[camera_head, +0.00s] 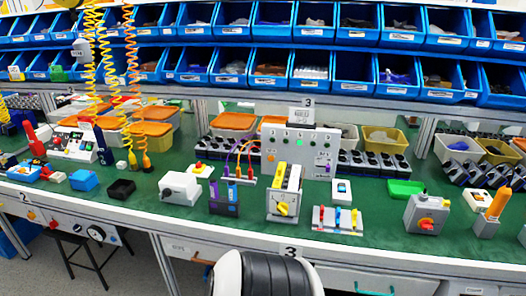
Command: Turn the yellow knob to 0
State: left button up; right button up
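The yellow knob (283,209) is on the front face of a grey-white switch box (277,188) with yellow parts on its top. The box stands upright near the front edge of the green workbench, around the middle of the view. The knob looks tilted on its face, but its markings are too small to read, so I cannot tell which number it points to. Neither of my grippers shows in this view, and nothing touches the knob.
A white box (180,187) and a dark-blue block (224,199) stand left of the switch. A coloured terminal strip (338,219) and a grey box with a red knob (427,224) stand right. A control panel (299,150) stands behind. Coiled cables (131,75) hang left.

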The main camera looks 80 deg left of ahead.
aim_at(283, 208)
jog(key=u, duration=2.55)
